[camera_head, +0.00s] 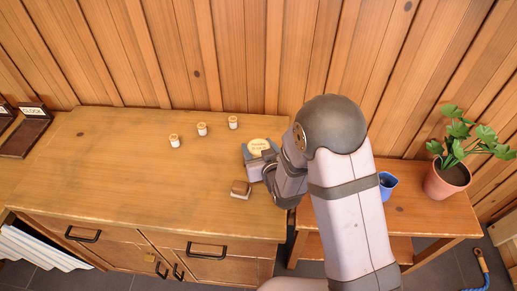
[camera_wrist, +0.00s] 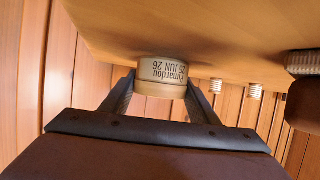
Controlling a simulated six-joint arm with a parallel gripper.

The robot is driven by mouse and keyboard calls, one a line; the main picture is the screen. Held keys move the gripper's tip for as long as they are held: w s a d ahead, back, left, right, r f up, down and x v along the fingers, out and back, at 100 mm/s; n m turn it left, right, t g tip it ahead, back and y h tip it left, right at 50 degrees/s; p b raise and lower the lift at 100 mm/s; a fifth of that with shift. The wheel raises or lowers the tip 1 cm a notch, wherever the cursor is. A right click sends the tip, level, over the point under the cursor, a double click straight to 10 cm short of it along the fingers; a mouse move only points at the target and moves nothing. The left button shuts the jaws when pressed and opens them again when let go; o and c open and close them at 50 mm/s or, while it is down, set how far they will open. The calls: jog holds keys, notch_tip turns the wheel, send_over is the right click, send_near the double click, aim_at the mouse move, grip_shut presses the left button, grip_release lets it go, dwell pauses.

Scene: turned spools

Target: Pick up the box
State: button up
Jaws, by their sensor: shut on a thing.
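A round, pale cream box (camera_head: 259,145) with dark lettering on it sits at the right part of the cabinet top. In the wrist view the box (camera_wrist: 162,72) shows a label reading "25 JUN 26" upside down. My gripper (camera_wrist: 160,90) has one finger on each side of the box and is shut on it. In the head view my gripper (camera_head: 258,160) comes in from the right and hides the box's lower part. I cannot tell whether the box touches the wood below it.
Three small pale spools (camera_head: 202,129) stand behind and left. A brown-topped block, perhaps a brush (camera_head: 240,189), lies close in front of my gripper. A blue cup (camera_head: 387,183) and a potted plant (camera_head: 447,178) stand on the right bench. The cabinet's left top (camera_head: 90,160) is clear.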

aim_at(258, 145)
jog(key=shift+r, duration=0.1)
jog(key=shift+r, duration=4.9)
